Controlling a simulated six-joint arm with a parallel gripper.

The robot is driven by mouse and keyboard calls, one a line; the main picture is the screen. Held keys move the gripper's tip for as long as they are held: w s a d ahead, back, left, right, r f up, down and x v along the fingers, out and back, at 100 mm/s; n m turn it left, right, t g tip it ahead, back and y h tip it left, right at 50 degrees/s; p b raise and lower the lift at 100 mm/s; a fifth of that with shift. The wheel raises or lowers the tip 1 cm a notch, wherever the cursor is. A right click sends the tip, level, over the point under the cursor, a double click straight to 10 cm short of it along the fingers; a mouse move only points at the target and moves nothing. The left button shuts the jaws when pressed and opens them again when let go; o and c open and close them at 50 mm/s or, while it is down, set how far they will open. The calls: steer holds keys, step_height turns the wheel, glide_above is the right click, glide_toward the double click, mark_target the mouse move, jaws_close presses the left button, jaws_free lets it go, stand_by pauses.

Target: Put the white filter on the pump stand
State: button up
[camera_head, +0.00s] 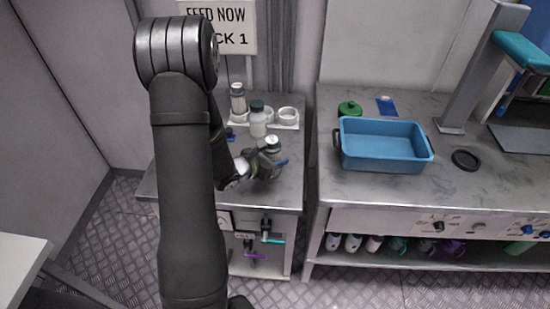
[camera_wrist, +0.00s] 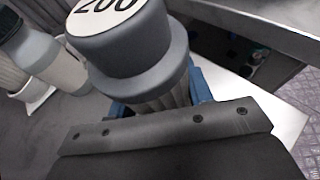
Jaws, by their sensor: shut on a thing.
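My gripper (camera_head: 272,165) is shut on a grey-capped cylinder (camera_head: 272,144) above the left steel bench. In the wrist view this cylinder (camera_wrist: 140,45) has a white top disc marked 200 and a ribbed grey lower part; blue finger pads show beside it. Its bottom is hidden. I cannot tell if it touches the bench. A white-bodied bottle with a dark cap (camera_head: 257,120) stands just behind it; a similar one (camera_wrist: 40,50) shows in the wrist view. A white rack (camera_head: 288,116) with ring-shaped holders lies at the back; I cannot tell whether it is the pump stand.
A blue tub (camera_head: 385,165), a green-lidded item (camera_head: 349,109) and a black ring (camera_head: 466,160) are on the right bench. A gap separates the benches. The left bench's front right is clear.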

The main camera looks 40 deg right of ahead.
steer(key=shift+f, duration=0.15)
steer(key=shift+f, duration=0.1)
steer(key=o, duration=1.1)
steer(key=shift+r, duration=0.2)
steer(key=v, duration=1)
steer(key=shift+a, duration=0.3)
steer(key=shift+o, duration=0.3)
steer(key=shift+a+r, duration=0.35)
steer(key=shift+a, duration=0.3)
